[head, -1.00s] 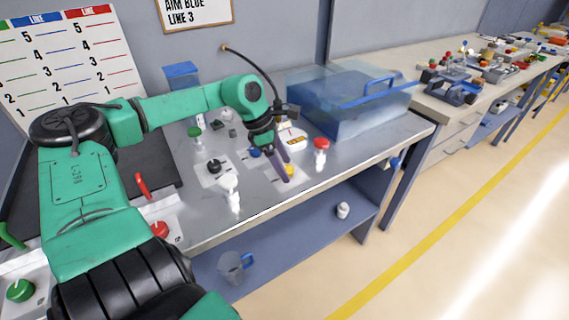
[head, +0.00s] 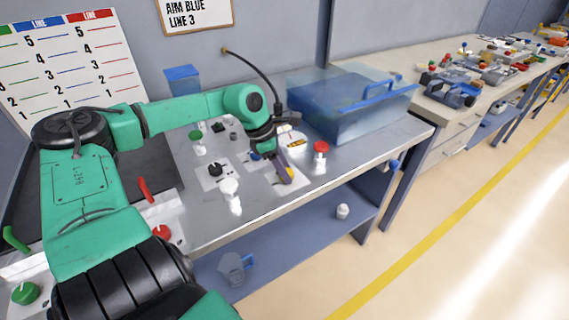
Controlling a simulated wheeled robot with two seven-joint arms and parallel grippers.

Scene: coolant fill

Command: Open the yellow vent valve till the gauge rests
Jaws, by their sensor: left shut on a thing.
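The yellow vent valve (head: 289,172) is a small yellow knob on a pale plate near the front edge of the metal bench, mostly hidden by my fingers. My left gripper (head: 284,174) reaches down from above and is shut on it. A blue knob (head: 255,156) sits just left of my fingers, partly hidden. A white dial with an orange mark (head: 296,142), which looks like the gauge, lies behind my gripper; its needle is too small to read. My right gripper is not in view.
A red-capped white bottle (head: 320,156) stands close right of my gripper. A white-capped bottle (head: 231,194) and a black knob (head: 215,169) are to the left. A clear blue tank (head: 345,110) stands behind right, and a black hose (head: 262,72) arches behind my wrist.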

